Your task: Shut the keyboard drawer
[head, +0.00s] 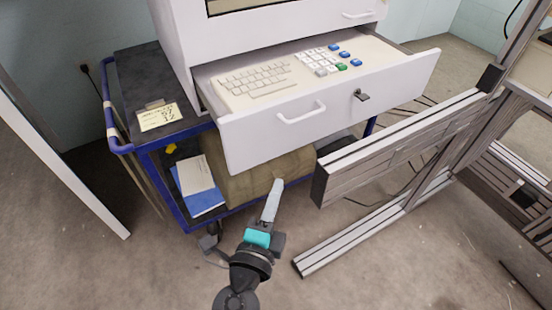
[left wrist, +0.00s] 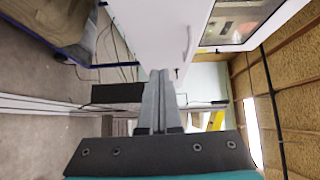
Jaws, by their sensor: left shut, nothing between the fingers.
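The keyboard drawer (head: 240,138) is pulled out of the white cabinet, so its inside shows. It holds a beige keyboard (head: 255,80) and a keypad with white, blue and green keys (head: 325,60). Its white front has a bar handle (head: 302,112) and a key or latch (head: 361,95). My left gripper (head: 277,184) is shut and empty, below the drawer front in the head view; I see no contact. In the left wrist view the closed fingers (left wrist: 160,74) point toward a white panel (left wrist: 150,30) with a handle. My right gripper is not in view.
The white cabinet (head: 280,30) stands on a blue-framed cart (head: 132,149) with a note and a lower shelf holding papers and a tan bundle. A metal profile frame (head: 400,140) stands close to the right of the drawer. Floor is open at the front.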

